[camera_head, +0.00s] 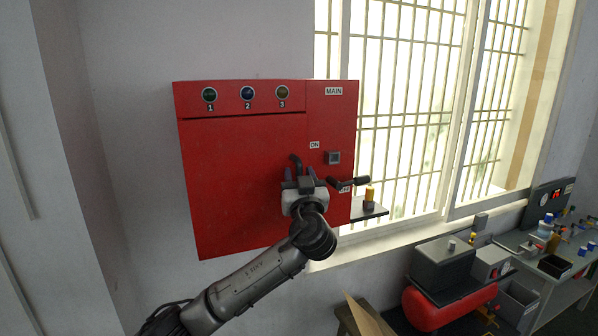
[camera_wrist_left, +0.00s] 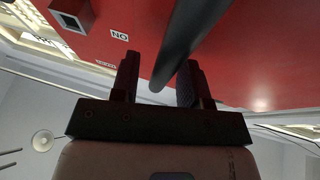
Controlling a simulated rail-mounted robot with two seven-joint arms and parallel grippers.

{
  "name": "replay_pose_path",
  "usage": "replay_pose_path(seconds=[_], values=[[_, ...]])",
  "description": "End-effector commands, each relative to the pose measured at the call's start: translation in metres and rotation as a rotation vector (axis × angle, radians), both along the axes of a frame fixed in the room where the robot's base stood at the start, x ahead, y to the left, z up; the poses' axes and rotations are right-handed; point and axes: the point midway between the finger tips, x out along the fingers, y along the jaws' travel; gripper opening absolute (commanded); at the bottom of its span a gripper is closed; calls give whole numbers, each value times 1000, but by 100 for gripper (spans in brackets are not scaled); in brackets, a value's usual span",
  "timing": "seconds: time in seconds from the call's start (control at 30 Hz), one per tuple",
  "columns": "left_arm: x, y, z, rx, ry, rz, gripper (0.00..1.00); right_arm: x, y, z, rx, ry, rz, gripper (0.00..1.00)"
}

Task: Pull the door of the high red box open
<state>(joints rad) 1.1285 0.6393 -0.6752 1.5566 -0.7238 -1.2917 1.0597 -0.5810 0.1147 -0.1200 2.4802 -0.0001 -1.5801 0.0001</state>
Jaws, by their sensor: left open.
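The high red box (camera_head: 245,175) hangs on the wall, and its wide door panel (camera_head: 225,190) looks shut. A dark bar handle (camera_head: 296,160) stands near the door's right edge, its lower part hidden by my gripper. My left gripper (camera_head: 299,173) is at this handle with its jaws open. In the left wrist view the dark handle bar (camera_wrist_left: 196,38) runs between the two fingers of the left gripper (camera_wrist_left: 159,66), with a visible gap to the left finger; contact on the right side cannot be told. My right gripper is not in view.
Right of the door are a MAIN panel (camera_head: 333,118), a square button (camera_head: 333,157) and a black lever (camera_head: 348,182) close to my gripper. A small shelf (camera_head: 368,211) holds a yellow-topped item. A barred window (camera_head: 415,90) and a red compressor (camera_head: 445,300) lie right.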

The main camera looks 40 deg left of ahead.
Motion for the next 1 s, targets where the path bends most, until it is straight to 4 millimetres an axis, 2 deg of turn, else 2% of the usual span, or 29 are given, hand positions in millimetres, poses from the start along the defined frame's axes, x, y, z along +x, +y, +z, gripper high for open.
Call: replay_pose_path(seconds=[0.33, 0.77, 1.0], values=[[2, 2, 1, 0, 0, 0, 42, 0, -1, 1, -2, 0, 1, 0], [1, 2, 1, 0, 0, 0, 1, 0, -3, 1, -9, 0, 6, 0], [1, 2, 1, 0, 0, 0, 0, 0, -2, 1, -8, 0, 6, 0]])
